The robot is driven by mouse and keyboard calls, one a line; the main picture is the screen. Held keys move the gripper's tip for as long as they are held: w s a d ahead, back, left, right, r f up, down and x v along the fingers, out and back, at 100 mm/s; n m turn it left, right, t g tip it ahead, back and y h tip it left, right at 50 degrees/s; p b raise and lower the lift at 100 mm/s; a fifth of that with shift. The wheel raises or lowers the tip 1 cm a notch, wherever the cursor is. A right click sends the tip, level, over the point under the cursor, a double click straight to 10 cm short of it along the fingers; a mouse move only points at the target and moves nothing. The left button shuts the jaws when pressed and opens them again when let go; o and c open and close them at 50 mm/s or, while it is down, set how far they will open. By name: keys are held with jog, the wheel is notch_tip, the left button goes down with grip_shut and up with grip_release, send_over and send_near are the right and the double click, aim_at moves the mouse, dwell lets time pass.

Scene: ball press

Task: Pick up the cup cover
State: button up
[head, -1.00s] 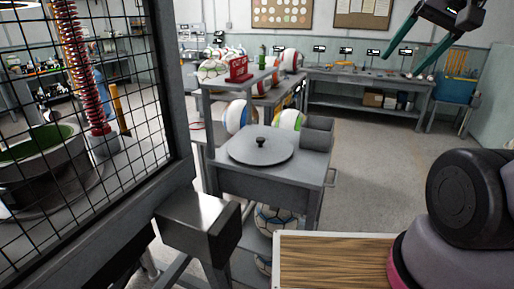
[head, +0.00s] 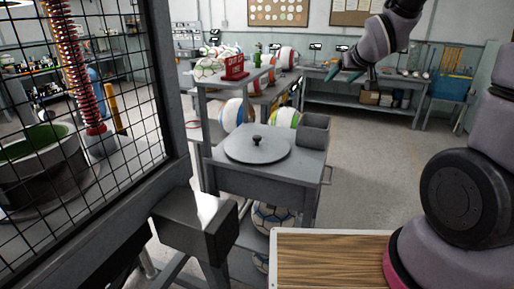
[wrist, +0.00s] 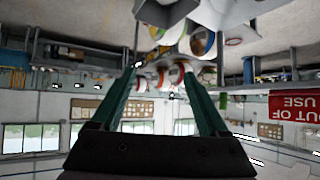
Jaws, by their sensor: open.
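The cup cover (head: 240,151), a flat round grey disc with a small dark knob on top, lies on a grey cart (head: 235,181) in the middle of the head view. My gripper (head: 343,72) is in the air at the upper right, above and beyond the cover in the picture and well apart from it. In the wrist view its two teal fingers (wrist: 160,72) are spread with nothing held between them. That view looks upside down across the room, and I cannot make out the cover in it.
A grey open bin (head: 314,131) stands beside the cover on the cart. A wire mesh guard (head: 90,90) is at left; a wood-topped surface (head: 325,262) is in front. Floor at right is clear.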

jog(key=w+a+f+n+y, duration=0.3)
jog(key=w+a+f+n, duration=0.1)
jog(key=a+f, duration=0.5)
jog(key=n+g+y, duration=0.2)
jog(key=n+y, duration=0.2)
jog(key=y, duration=0.1)
send_near(257, 136)
jog(key=shift+y, duration=0.3)
jog(key=a+f, duration=0.1)
jog(key=w+a+f, duration=0.1)
jog(key=shift+w+a+f, duration=0.3)
jog(key=shift+f, duration=0.1)
jog(key=shift+w+r+x, duration=0.1)
jog(key=shift+r+x, duration=0.1)
jog(key=shift+x, duration=1.3)
jog(key=shift+w+r+x, duration=0.15)
jog(key=shift+x, duration=1.3)
grip_shut()
